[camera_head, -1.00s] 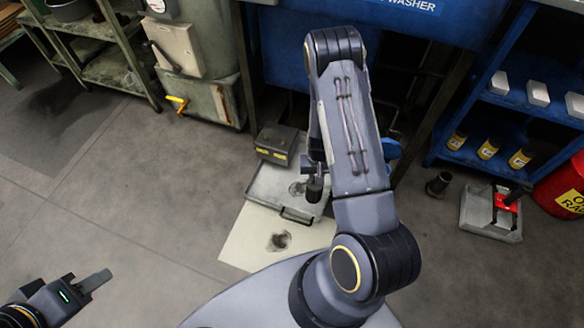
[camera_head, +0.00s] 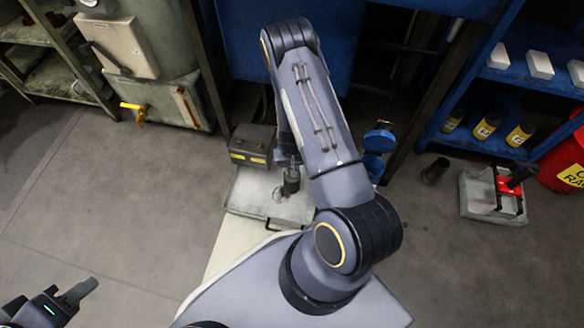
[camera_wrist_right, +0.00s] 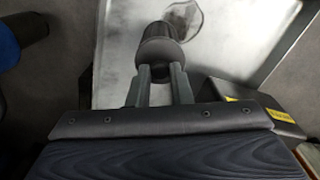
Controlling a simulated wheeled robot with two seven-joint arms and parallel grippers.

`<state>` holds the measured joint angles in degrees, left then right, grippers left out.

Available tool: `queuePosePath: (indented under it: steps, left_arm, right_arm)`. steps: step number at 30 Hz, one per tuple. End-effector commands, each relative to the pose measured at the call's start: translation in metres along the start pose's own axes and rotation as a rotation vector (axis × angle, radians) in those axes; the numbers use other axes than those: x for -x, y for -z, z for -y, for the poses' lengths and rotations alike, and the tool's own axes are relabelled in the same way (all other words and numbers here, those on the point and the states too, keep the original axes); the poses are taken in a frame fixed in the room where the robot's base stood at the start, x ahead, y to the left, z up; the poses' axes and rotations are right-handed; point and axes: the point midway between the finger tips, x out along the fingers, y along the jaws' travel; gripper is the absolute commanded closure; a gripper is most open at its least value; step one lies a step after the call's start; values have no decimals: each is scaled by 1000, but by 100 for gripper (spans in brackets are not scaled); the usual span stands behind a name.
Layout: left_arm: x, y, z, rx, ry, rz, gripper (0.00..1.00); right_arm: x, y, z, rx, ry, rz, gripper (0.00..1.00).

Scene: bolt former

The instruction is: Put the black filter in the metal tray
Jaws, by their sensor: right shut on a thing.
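The black filter (camera_head: 291,182) is a short dark cylinder over the metal tray (camera_head: 240,204). In the right wrist view the filter (camera_wrist_right: 160,48) is between the fingertips of my right gripper (camera_wrist_right: 160,78), which is shut on it. The pale grey tray (camera_wrist_right: 120,70) lies behind it there. I cannot tell whether the filter touches the tray floor. In the head view my right arm hides part of the tray and most of that gripper. My left gripper (camera_head: 72,292) is at the lower left, empty and apparently open, far from the tray.
A dark box with yellow labels (camera_head: 252,146) stands at the tray's back left. A dark round patch (camera_head: 279,195) shows on the tray floor. A dark cylinder (camera_head: 435,172) and a grey tray with a red part (camera_head: 492,196) are at the right. The left floor is clear.

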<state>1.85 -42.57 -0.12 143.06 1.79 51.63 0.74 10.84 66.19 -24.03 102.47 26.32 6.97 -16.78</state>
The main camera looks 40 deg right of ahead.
Motion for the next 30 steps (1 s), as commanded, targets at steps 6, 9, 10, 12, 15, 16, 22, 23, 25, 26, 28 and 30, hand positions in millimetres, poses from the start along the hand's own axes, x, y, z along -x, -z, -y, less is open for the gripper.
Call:
queuePosePath:
  steps: [6,9,10,12,15,16,22,23,25,26,28,30]
  left_arm:
    - [-1,0,1,0,0,0,64]
    - [-3,-1,1,0,0,0,64]
    - [-4,-2,2,0,0,0,64]
    - [-5,-2,2,0,0,0,64]
    - [-4,-2,2,0,0,0,64]
    - [-4,-2,2,0,0,0,64]
    - [-4,-2,2,0,0,0,64]
    - [-4,-2,2,0,0,0,64]
    - [-3,-1,2,0,0,0,64]
    - [-2,-1,1,0,0,0,64]
    - [1,1,-1,0,0,0,64]
    - [6,3,-3,0,0,0,64]
  right_arm:
    - [-3,0,1,1,0,-1,100]
    - [-4,0,1,1,0,-1,100]
    - [-6,0,1,1,0,-1,100]
    - [-7,0,1,0,0,-1,80]
    - [-6,0,1,0,0,-1,67]
    - [-6,0,1,0,0,-1,63]
    - [-6,0,1,0,0,-1,59]
    - [-6,0,1,0,0,-1,59]
    - [-5,0,1,0,0,-1,59]
    - [-4,0,1,0,0,-1,59]
    - [2,0,1,1,0,-1,59]
    - [12,0,1,1,1,-3,59]
